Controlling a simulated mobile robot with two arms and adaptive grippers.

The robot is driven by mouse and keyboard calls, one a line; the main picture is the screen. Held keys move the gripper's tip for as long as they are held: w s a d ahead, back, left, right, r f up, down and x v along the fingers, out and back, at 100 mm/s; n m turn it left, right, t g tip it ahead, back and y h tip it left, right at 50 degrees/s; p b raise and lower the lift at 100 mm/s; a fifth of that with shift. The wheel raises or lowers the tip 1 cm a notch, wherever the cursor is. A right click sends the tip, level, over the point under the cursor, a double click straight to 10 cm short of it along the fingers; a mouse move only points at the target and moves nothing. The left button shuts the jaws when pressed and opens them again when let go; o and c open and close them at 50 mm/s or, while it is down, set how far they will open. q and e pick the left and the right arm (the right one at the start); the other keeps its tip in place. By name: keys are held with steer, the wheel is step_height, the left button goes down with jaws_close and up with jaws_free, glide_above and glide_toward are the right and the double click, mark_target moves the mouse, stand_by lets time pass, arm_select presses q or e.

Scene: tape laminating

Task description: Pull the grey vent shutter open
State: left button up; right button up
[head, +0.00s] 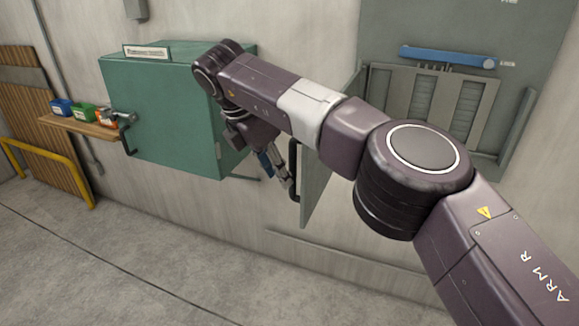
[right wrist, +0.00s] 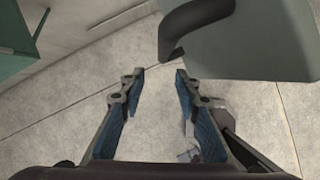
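The grey vent shutter (head: 319,188) is swung out from the wall, standing open at the left side of the vent opening (head: 430,100). Its black handle (head: 293,168) is on the outer edge. My arm hides part of the shutter and vent. My right gripper (head: 279,176) is just left of the handle. In the right wrist view my right gripper (right wrist: 159,76) is open and empty, with blue pads apart. The handle (right wrist: 190,27) and shutter (right wrist: 265,45) lie beyond the fingertips, the handle not between the fingers. My left gripper is not in view.
A green cabinet (head: 175,110) with a black handle is on the wall left of the shutter. A wooden shelf (head: 75,126) holds small coloured bins. A yellow rail (head: 50,160) stands below. A blue bar (head: 450,57) is above the vent. The floor (head: 130,260) in front is clear.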

steer(key=s+a, duration=0.5)
steer(key=shift+s+a, duration=0.25)
steer(key=shift+a, duration=0.1)
